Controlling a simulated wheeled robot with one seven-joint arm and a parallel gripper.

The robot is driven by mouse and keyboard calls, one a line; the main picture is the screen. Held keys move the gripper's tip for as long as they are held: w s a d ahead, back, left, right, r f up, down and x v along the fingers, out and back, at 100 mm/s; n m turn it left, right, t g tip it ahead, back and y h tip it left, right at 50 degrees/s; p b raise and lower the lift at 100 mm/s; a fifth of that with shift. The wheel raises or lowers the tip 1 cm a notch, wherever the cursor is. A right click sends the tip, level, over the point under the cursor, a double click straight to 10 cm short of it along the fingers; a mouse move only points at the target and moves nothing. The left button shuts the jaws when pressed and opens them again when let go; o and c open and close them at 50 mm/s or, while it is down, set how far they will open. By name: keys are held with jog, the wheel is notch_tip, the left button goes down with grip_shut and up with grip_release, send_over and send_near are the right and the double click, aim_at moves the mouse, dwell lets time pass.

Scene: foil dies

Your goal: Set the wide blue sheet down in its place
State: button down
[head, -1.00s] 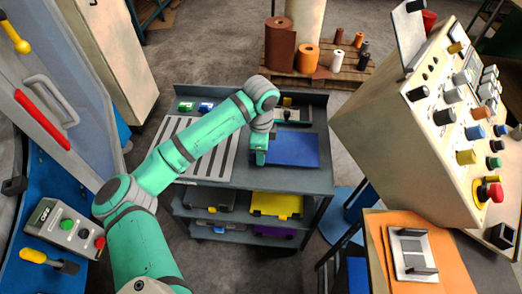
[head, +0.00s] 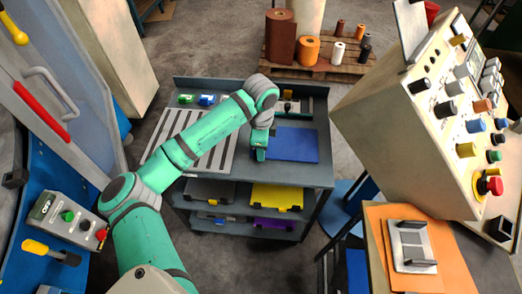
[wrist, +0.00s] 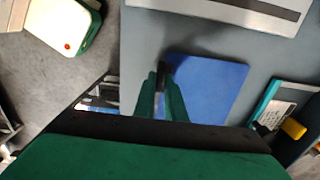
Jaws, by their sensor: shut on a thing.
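The wide blue sheet (head: 292,145) is a flat blue rectangle at the right part of the grey cart's top (head: 300,177). My gripper (head: 261,153) is at the sheet's left edge, pointing down. In the wrist view the sheet (wrist: 210,85) extends to the right of my gripper (wrist: 160,92), whose two green fingers are close together around a dark piece at the sheet's edge. The sheet looks level. I cannot tell whether it touches the cart top or is slightly above it.
A slotted light plate (head: 205,140) covers the cart's left part. Small green and blue items (head: 206,100) stand along its back. Lower shelves hold a yellow case (head: 277,196) and others. A control console (head: 425,120) rises at the right, a blue cabinet door (head: 60,70) at the left.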

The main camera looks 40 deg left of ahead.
jog(key=shift+f, duration=0.45)
jog(key=c, duration=1.7)
grip_release()
jog(key=shift+c, duration=0.2)
